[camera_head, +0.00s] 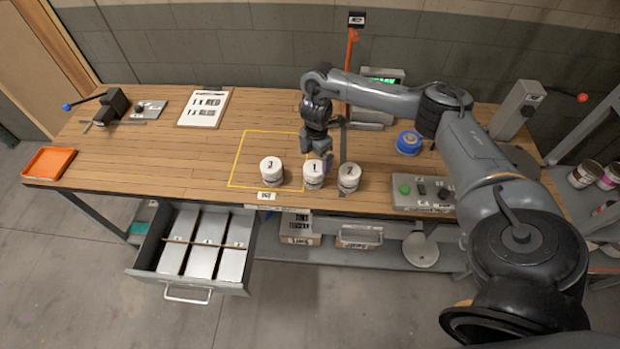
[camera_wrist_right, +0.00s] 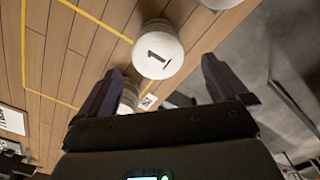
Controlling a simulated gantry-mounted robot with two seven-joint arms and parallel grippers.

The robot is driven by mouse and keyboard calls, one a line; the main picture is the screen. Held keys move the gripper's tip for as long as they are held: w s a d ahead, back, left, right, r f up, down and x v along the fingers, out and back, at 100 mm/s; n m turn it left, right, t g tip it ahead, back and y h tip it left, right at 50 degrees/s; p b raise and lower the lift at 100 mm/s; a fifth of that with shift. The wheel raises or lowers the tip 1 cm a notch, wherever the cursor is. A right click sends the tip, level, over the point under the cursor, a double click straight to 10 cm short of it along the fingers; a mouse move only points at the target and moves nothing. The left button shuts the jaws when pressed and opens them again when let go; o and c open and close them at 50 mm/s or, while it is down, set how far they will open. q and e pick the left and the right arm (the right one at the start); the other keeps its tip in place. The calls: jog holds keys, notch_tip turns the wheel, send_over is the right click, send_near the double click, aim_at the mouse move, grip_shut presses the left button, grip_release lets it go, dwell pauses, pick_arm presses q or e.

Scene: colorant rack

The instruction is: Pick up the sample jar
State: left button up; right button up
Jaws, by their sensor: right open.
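Three white lidded jars stand in a row near the table's front edge in the head view. They are the jar marked 3 (camera_head: 270,170), the jar marked 1 (camera_head: 313,176) and the jar marked 2 (camera_head: 348,178). Which one is the sample jar I cannot tell. My right gripper (camera_head: 319,155) is open and empty, just behind and above the jar marked 1. In the right wrist view, that jar (camera_wrist_right: 158,50) shows between the open fingers (camera_wrist_right: 162,66), with no clear contact. My left gripper is not in view.
A yellow outline (camera_head: 236,160) marks the wooden table (camera_head: 120,165) around the left jar. A control box with a green button (camera_head: 425,195) and a blue round item (camera_head: 408,142) lie to the right. An open drawer (camera_head: 192,255) juts out at the front left.

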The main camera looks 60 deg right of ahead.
aim_at(314, 167)
notch_tip(314, 167, down, 3)
jog(key=shift+f+b, duration=0.2)
jog(key=shift+b, duration=0.35)
jog(key=shift+w+f, duration=0.15)
jog(key=shift+f, duration=2.55)
jog(key=shift+c, duration=0.3)
jog(key=c, duration=1.1)
